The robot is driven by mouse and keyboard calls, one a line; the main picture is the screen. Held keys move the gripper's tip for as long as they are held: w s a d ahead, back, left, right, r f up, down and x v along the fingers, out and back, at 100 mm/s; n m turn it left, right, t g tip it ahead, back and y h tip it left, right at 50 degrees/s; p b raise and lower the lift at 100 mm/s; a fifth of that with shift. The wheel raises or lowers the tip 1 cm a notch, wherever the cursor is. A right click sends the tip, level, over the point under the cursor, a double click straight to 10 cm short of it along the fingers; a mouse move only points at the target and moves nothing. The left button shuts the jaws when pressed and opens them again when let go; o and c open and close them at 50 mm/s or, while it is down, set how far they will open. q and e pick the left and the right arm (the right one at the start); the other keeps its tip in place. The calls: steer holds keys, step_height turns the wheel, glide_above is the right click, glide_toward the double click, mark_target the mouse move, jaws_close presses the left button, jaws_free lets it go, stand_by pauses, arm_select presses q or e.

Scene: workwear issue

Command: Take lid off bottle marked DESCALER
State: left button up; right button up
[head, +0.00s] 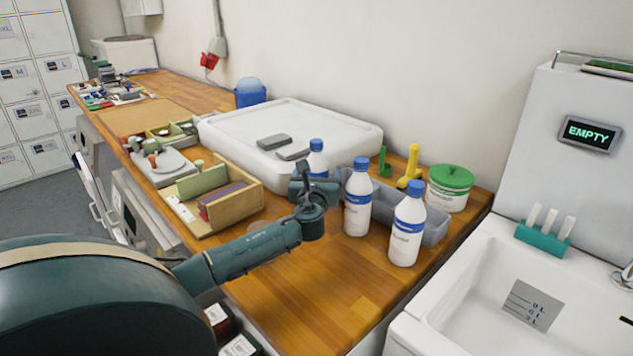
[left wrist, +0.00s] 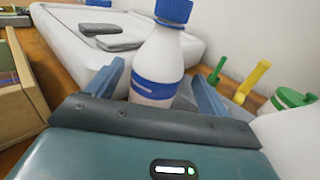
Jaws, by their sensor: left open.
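Three white bottles with blue caps and blue-banded labels stand upright on the wooden counter: a back one (head: 317,148), a middle one (head: 357,212) and a front one (head: 405,238). The label print is too small to read, so I cannot tell which is marked DESCALER. My left gripper (head: 312,190) is in front of the back bottle and hides its lower part. In the left wrist view the open fingers (left wrist: 156,78) stand either side of a bottle (left wrist: 157,60), apparently the back one. Its blue lid (left wrist: 174,10) is on, above the fingers. My right gripper is not in view.
A grey tray (head: 436,228) lies behind the bottles, near a green-lidded tub (head: 449,188) and a yellow tool (head: 410,168). A white slab (head: 290,125) and wooden box (head: 245,200) are left of them. A sink (head: 470,325) is right. The front counter is clear.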

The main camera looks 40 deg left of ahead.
arm_select(q)
steer(key=x, duration=0.4)
steer(key=shift+a, duration=0.2)
steer(key=shift+c, duration=0.6)
steer(key=shift+r, duration=0.1)
steer(key=c, duration=1.2)
steer(key=shift+o, duration=0.2)
step_height(320, 180, up, 10)
steer(key=shift+r+p, duration=0.1)
steer(key=shift+p, duration=0.6)
steer(key=o, duration=0.6)
steer(key=c, duration=0.9)
